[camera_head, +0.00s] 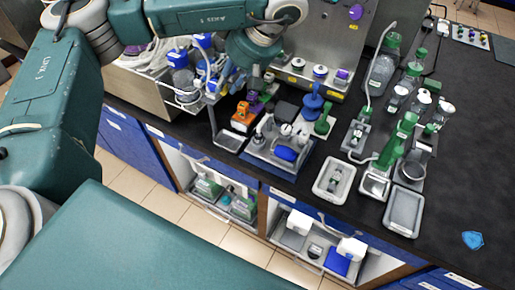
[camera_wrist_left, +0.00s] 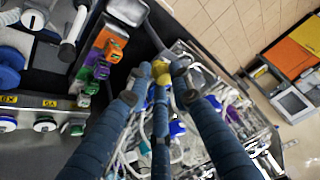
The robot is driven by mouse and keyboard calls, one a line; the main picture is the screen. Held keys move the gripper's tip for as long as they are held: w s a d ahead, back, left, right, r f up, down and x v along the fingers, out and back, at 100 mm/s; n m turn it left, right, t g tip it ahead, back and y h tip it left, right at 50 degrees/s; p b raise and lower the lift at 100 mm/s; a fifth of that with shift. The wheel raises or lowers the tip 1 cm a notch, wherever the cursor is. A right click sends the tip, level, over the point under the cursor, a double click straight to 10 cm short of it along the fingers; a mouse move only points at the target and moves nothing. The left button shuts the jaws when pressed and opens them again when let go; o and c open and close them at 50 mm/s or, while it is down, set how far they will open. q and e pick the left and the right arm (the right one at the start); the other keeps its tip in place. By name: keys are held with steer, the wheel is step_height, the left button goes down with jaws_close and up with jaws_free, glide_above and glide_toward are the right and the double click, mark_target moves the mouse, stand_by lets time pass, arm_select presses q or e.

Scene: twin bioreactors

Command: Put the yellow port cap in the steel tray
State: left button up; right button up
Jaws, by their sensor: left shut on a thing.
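My left gripper (camera_head: 220,80) hangs below its wrist near the rack of glassware and tubing, and its fingers are hard to make out in the head view. In the left wrist view the blue-grey fingers (camera_wrist_left: 160,74) are closed together on the yellow port cap (camera_wrist_left: 161,69). The cap shows as a small yellow patch between the fingertips and is mostly hidden by them. A small steel tray (camera_head: 229,138) lies at the front bench edge, looking empty. It also shows at the top of the left wrist view (camera_wrist_left: 129,10), apart from the cap. My right gripper is not in view.
A blue-and-grey equipment station (camera_head: 284,151) is further right. A cluttered wire rack (camera_head: 188,95) stands left of it. Another grey tray (camera_head: 404,212) and green-capped glassware (camera_head: 382,70) occupy the right bench.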

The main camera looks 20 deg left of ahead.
arm_select(q)
steer(key=f, duration=0.5)
steer(key=f+p, duration=0.1)
steer(key=f, duration=0.9)
steer(key=shift+a, duration=0.25)
steer(key=shift+f, duration=0.55)
step_height(320, 180, down, 3)
steer(key=shift+s+f+p, duration=0.1)
steer(key=shift+f+p, duration=0.05)
steer(key=shift+p, duration=0.6)
steer(key=shift+f, duration=0.35)
steer(key=shift+f+b, duration=0.25)
steer(key=shift+b, duration=0.05)
steer(key=o, duration=0.7)
steer(key=shift+r, duration=0.1)
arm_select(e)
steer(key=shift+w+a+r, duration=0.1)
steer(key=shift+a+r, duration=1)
